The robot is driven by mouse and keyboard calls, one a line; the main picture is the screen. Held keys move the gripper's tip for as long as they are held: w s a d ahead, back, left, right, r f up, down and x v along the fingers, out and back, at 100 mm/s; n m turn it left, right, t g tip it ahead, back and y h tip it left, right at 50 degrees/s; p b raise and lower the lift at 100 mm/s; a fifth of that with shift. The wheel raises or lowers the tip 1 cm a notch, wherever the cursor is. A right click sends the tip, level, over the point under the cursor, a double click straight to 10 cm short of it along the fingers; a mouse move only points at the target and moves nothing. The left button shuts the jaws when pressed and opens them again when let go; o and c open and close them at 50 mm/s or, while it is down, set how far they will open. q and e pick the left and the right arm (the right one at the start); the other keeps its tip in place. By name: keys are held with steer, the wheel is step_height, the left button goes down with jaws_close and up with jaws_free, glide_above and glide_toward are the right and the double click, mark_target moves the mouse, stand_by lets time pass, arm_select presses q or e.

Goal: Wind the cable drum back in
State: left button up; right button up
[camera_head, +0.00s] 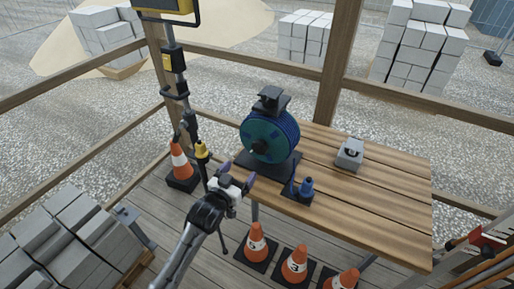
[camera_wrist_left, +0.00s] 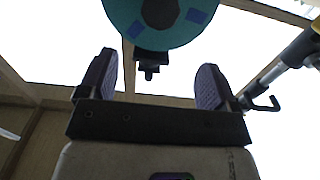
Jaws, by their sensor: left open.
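The cable drum (camera_head: 280,137) is a blue and teal reel on a dark stand, upright at the left end of the wooden table (camera_head: 390,205). A dark knob or hub (camera_head: 258,147) shows on its near face. In the left wrist view the drum's teal disc (camera_wrist_left: 125,12) is at the top, with a dark part (camera_wrist_left: 150,66) below it. My left gripper (camera_head: 237,171) is open and empty, in front of and below the drum, apart from it. Its two purple-lined fingers stand wide apart in the left wrist view (camera_wrist_left: 156,65). My right gripper is not seen.
A blue connector (camera_head: 306,187) stands on a dark plate at the table's front edge. A grey box (camera_head: 350,155) sits farther right. Numbered cones (camera_head: 294,265) stand below the front edge. A pole stand (camera_head: 181,100) and another cone (camera_head: 180,162) are left; grey blocks (camera_head: 75,240) lie lower left.

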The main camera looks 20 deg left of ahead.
mark_target(258, 148)
arm_select(q)
steer(key=w, duration=0.4)
steer(key=w+d, duration=0.1)
steer(key=w, duration=0.3)
steer(key=w+b, duration=0.1)
steer(key=w, duration=0.4)
steer(key=shift+w+d, duration=0.1)
steer(key=shift+d, duration=0.3)
steer(key=c, duration=1.2)
steer(key=shift+n, duration=0.3)
